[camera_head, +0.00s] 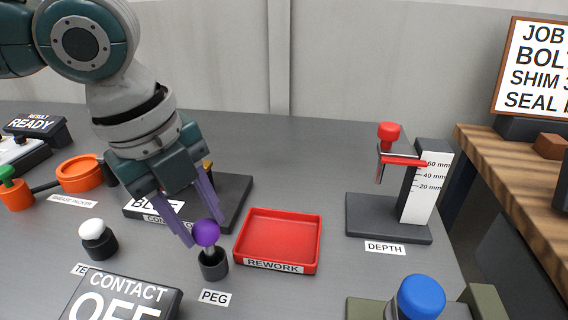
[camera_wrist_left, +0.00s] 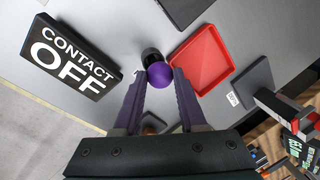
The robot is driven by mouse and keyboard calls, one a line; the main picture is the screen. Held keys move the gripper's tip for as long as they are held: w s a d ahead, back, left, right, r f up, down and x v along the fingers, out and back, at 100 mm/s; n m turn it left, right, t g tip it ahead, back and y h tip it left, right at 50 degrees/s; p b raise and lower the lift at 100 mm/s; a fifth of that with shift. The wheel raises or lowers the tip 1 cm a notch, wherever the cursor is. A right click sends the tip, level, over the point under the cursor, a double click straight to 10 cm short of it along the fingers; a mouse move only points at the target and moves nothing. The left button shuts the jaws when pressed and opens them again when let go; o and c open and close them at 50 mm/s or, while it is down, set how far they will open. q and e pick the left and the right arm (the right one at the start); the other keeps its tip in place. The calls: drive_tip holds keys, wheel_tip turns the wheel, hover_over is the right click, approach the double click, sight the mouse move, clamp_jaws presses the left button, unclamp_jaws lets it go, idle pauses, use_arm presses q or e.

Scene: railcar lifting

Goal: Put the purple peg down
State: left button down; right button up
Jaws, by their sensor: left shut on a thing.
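The purple peg (camera_head: 207,233) has a round purple knob on a thin metal shaft. It stands about upright, with its lower end in or just over the black round holder (camera_head: 214,266) by the PEG label; the exact depth is hidden. My left gripper (camera_head: 206,231) comes down from the upper left and is shut on the knob. In the left wrist view the knob (camera_wrist_left: 160,74) lies between the purple fingertips, with the dark holder (camera_wrist_left: 151,55) just beyond it. My right gripper is not in view.
A red REWORK tray (camera_head: 278,240) is close right of the holder. The CONTACT OFF sign (camera_head: 122,298) and a white-knobbed piece (camera_head: 98,238) are to the left. A dark block (camera_head: 230,200) lies behind the gripper. The DEPTH gauge (camera_head: 418,190) stands farther right.

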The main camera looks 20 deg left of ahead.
use_arm(q)
drive_tip(key=shift+f, duration=0.15)
drive_tip(key=shift+c, duration=2.3)
unclamp_jaws()
drive_tip(key=d+p+v, duration=0.1)
drive_tip(key=p+v, duration=0.1)
drive_tip(key=v, duration=1)
drive_tip(key=s+d+f+n+t+h, duration=0.1)
drive_tip(key=s+d+f+n, duration=0.15)
drive_tip(key=d+n, duration=0.2)
drive_tip(key=s+d+f+n+t+h, duration=0.1)
drive_tip(key=s+d+f+n+h, duration=0.1)
drive_tip(key=d+f+n, duration=0.3)
drive_tip(key=s+a+f+n+y, duration=0.1)
drive_tip(key=s+a+n, duration=0.1)
drive_tip(key=s+n, duration=0.1)
drive_tip(key=s+a+f+n+y, duration=0.1)
drive_tip(key=s+a+f+n, duration=0.1)
drive_tip(key=s+n, duration=0.1)
drive_tip(key=s+a+f+n+y, duration=0.1)
drive_tip(key=s+a+n, duration=0.1)
drive_tip(key=n, duration=0.3)
drive_tip(key=shift+s+a+f+g+y, duration=0.1)
drive_tip(key=shift+s+f+g+y, duration=0.2)
drive_tip(key=shift+s+f, duration=0.1)
